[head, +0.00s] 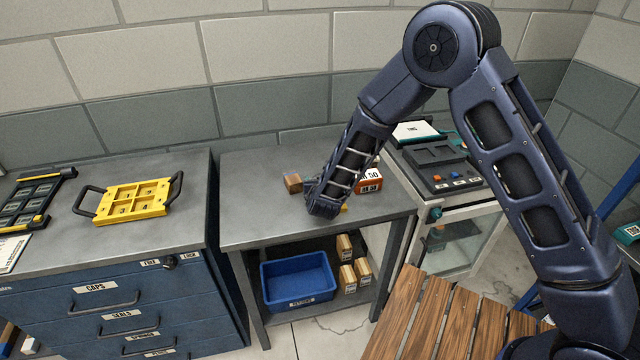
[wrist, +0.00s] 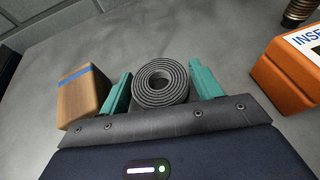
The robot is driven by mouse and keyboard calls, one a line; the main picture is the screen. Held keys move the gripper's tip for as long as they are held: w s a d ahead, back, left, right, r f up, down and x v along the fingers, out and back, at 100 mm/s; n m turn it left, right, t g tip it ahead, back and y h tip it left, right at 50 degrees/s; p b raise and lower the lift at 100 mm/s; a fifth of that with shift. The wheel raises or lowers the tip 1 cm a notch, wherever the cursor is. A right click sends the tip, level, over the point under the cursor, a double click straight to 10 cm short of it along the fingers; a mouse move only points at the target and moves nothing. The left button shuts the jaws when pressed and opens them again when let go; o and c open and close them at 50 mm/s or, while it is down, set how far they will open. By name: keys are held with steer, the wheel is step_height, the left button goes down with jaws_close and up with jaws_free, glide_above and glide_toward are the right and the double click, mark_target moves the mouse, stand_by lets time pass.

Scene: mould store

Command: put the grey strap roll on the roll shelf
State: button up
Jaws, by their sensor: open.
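The grey strap roll (wrist: 160,82) stands on the grey bench top in the wrist view, its spiral end facing up. My gripper (wrist: 163,88) is open, with one teal finger on each side of the roll. The left finger is close to it; I cannot tell whether either finger touches. In the head view my gripper (head: 322,204) is low over the middle bench and hides the roll. No shelf marked for rolls can be read; an open lower shelf (head: 330,318) shows under this bench.
A wooden block with a blue stripe (wrist: 84,96) stands just left of my gripper. An orange box (wrist: 290,75) is to the right. A blue bin (head: 298,282) and several wooden blocks (head: 347,278) fill part of the lower shelf. A yellow tray (head: 133,200) lies on the left cabinet.

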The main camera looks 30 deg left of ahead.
steer(key=c, duration=0.9)
steer(key=shift+r, duration=0.1)
step_height(320, 180, up, 20)
